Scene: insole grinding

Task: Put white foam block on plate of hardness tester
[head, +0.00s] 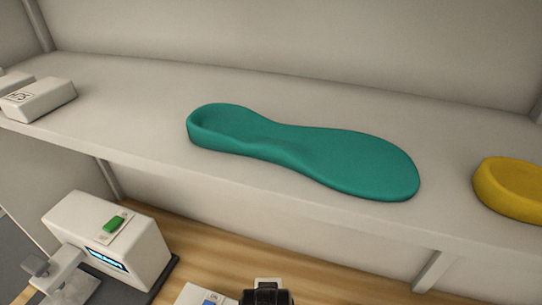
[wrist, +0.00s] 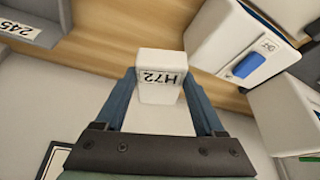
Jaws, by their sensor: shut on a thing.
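The white foam block (wrist: 160,62), marked H72, is between the two blue fingers of my gripper (wrist: 160,92) in the wrist view. The gripper is shut on it. In the head view only the dark top of my gripper (head: 266,296) shows at the bottom edge, with a small white edge of the block (head: 268,282) beyond it. A white machine with a lit display and green button (head: 120,248) stands at lower left in the head view, apart from the gripper. I cannot tell for sure that it is the hardness tester; its plate is not clear.
A shelf (head: 120,110) crosses the head view above the wooden bench (head: 330,280). It holds a teal insole (head: 300,150), a yellow piece (head: 512,188) and a white labelled block (head: 40,98). A white box with a blue button (wrist: 235,45) is right of the block in the wrist view.

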